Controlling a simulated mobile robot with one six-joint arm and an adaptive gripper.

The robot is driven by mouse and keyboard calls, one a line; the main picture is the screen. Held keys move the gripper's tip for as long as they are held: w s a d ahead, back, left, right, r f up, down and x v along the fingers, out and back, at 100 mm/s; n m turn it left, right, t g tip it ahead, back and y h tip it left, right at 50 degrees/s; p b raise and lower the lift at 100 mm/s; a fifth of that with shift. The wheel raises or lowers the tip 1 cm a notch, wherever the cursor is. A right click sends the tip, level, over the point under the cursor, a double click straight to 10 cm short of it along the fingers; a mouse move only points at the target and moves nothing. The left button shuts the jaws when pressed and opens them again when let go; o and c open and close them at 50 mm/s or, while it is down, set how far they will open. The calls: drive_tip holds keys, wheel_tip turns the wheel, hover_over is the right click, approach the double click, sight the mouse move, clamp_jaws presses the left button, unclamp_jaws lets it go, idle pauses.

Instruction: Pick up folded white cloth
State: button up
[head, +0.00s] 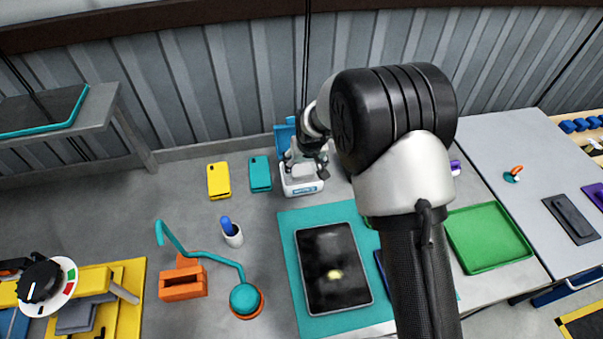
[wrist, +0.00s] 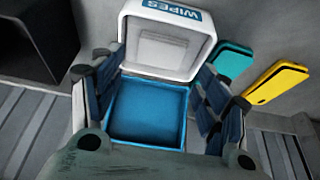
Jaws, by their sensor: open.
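A white wipes box (head: 302,188) stands near the back wall with its blue lid (head: 285,135) open; the box (wrist: 186,14) and lid (wrist: 148,112) also show in the wrist view. A pale, flat surface inside the box looks like the folded white cloth (wrist: 165,50); its edges are hard to tell from the box. My gripper (head: 307,168) is directly over the box. In the wrist view my gripper (wrist: 162,72) is open, with one finger on each side of the box opening and nothing visibly held. Contact with the cloth cannot be told.
A teal flat case (head: 260,173) and a yellow one (head: 218,180) lie left of the box. A dark tablet (head: 333,268) lies on a teal mat (head: 290,225). A green tray (head: 487,238) is at right.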

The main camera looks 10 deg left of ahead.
sight(301, 170)
drive_tip(key=b+x, duration=0.1)
drive_tip(key=x, duration=0.5)
drive_tip(key=shift+w+a+f, duration=0.15)
drive_tip(key=shift+a+f, duration=0.05)
drive_tip(key=shift+f, duration=0.1)
drive_tip(key=shift+c, duration=0.5)
drive_tip(key=shift+r, duration=0.1)
drive_tip(key=c, duration=0.6)
wheel_tip(301, 170, up, 20)
drive_tip(key=p, duration=0.3)
